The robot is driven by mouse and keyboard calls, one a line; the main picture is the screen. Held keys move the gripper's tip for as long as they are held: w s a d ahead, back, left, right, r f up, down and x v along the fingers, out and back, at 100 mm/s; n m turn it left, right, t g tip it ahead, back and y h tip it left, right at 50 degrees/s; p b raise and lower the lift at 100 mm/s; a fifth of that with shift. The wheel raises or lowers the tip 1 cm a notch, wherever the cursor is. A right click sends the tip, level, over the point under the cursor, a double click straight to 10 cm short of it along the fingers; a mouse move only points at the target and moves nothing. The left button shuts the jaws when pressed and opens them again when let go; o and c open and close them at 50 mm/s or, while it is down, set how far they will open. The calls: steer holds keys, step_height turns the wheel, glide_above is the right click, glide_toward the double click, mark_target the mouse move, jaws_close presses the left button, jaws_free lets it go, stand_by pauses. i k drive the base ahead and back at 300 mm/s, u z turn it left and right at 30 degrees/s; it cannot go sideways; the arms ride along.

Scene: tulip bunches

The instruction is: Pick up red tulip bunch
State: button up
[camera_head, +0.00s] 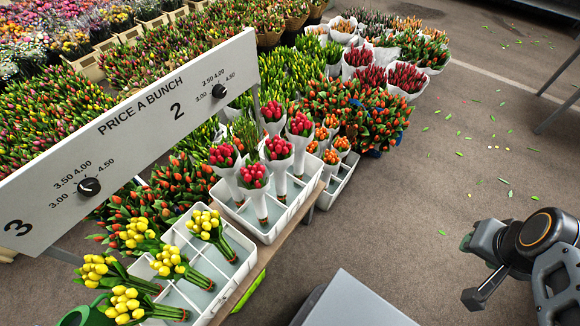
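Several red tulip bunches in white paper wraps stand upright in a white divided crate (268,232) at the middle of the head view. The front red tulip bunch (254,175) is nearest me. Others stand beside and behind it: one at the left (222,156), one at the right (278,149), one further right (300,125) and one at the back (272,112). My gripper (469,271) is at the lower right, well to the right of the crate over the floor. Its two fingers look apart, with nothing between them.
Yellow tulip bunches (208,223) lie in a nearer white crate (203,299). Orange bunches (331,156) stand in the crate at the right of the red ones. A price board (130,130) rises behind on the left.

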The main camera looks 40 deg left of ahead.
mark_target(253, 179)
steer(key=i, duration=0.85)
steer(key=u, duration=4.9)
